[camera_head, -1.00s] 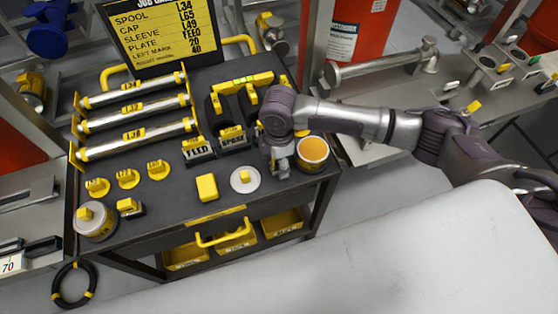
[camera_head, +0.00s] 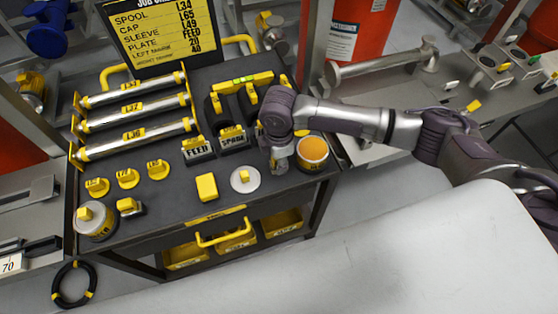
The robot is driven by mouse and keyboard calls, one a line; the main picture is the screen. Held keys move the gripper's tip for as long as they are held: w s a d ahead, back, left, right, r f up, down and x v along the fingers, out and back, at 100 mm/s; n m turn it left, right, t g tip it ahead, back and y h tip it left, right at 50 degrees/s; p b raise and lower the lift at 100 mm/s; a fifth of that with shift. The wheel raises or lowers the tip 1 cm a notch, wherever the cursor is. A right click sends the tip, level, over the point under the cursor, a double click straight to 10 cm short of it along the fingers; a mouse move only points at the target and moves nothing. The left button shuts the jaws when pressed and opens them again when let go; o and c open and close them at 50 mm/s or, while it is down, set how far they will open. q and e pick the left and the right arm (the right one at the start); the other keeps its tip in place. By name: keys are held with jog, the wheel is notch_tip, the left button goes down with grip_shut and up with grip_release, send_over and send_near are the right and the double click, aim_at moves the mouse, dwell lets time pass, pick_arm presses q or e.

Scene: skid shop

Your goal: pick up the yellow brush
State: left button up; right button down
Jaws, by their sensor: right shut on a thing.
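My right gripper (camera_head: 281,158) points down over the right front part of the black cart top, just left of an open can with an orange-yellow top (camera_head: 313,150). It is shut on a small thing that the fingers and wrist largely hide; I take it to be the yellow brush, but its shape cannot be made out. The fingers are low, close to the cart top; whether the held thing touches it I cannot tell. My left gripper is not in view.
The black cart (camera_head: 170,215) carries a rack of silver rods (camera_head: 137,139), a yellow block (camera_head: 206,187), a white disc with a yellow knob (camera_head: 245,179) and labelled blocks (camera_head: 197,150). A job board (camera_head: 160,35) stands behind. A pale surface (camera_head: 400,260) fills the lower right.

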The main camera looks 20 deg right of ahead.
notch_tip(320, 180, up, 3)
jog(key=shift+w+r+b, duration=0.1)
jog(key=shift+r+b, duration=0.1)
jog(key=shift+b, duration=0.1)
jog(key=s+d+r+b, duration=0.1)
jog(key=s+d+r, duration=0.6)
jog(key=d, duration=0.2)
jog(key=shift+s+r, duration=0.2)
jog(key=shift+s, duration=0.1)
jog(key=c, duration=1.5)
grip_release()
jog(key=c, duration=0.4)
